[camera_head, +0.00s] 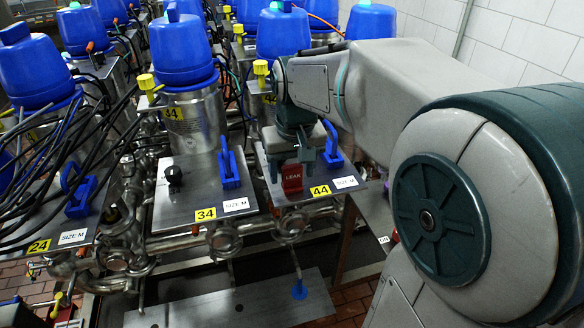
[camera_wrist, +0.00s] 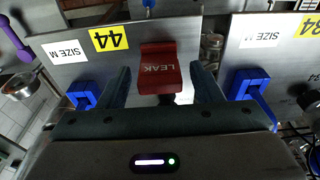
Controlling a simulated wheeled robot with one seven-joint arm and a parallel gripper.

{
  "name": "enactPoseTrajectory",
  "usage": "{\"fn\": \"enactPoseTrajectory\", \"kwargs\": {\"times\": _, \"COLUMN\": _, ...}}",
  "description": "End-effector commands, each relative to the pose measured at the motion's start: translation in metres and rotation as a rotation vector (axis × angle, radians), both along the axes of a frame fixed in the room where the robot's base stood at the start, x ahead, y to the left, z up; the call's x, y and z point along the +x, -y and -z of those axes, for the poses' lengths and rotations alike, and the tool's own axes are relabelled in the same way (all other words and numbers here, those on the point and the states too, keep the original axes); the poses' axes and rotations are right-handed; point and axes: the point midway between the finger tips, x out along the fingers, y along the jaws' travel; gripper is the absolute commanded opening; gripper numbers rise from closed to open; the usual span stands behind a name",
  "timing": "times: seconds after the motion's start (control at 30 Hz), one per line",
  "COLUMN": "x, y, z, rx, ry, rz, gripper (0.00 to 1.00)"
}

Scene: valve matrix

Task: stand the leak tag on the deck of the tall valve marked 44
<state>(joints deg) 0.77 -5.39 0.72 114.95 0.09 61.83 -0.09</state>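The red leak tag (camera_head: 292,178) stands on the metal deck (camera_head: 345,171) of the valve marked 44, left of the yellow 44 label (camera_head: 320,191). In the wrist view, the tag (camera_wrist: 160,69) shows its LEAK lettering upside down, near the deck edge, beside the 44 label (camera_wrist: 110,38). My gripper (camera_head: 292,163) is low over the deck. In the wrist view, my gripper (camera_wrist: 160,78) is open, one finger on each side of the tag, with a visible gap at both sides. The tag's lower contact with the deck is partly hidden.
A blue clamp (camera_wrist: 84,92) is on the 44 deck, close outside one finger. The neighbouring deck (camera_head: 186,207), marked 34, carries a black knob (camera_head: 174,176) and another blue clamp (camera_head: 229,167). Pipes run below the decks. Blue-capped valves stand behind.

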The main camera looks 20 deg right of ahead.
Motion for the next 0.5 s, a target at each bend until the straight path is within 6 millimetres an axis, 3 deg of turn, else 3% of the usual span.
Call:
{"fn": "enactPoseTrajectory", "kwargs": {"times": 0.27, "x": 0.0, "y": 0.0, "z": -0.008, "rx": 0.0, "ry": 0.003, "rz": 0.0, "gripper": 0.59}}
{"fn": "enactPoseTrajectory", "kwargs": {"times": 0.5, "x": -0.006, "y": 0.0, "z": -0.054, "rx": 0.0, "ry": 0.007, "rz": 0.0, "gripper": 0.59}}
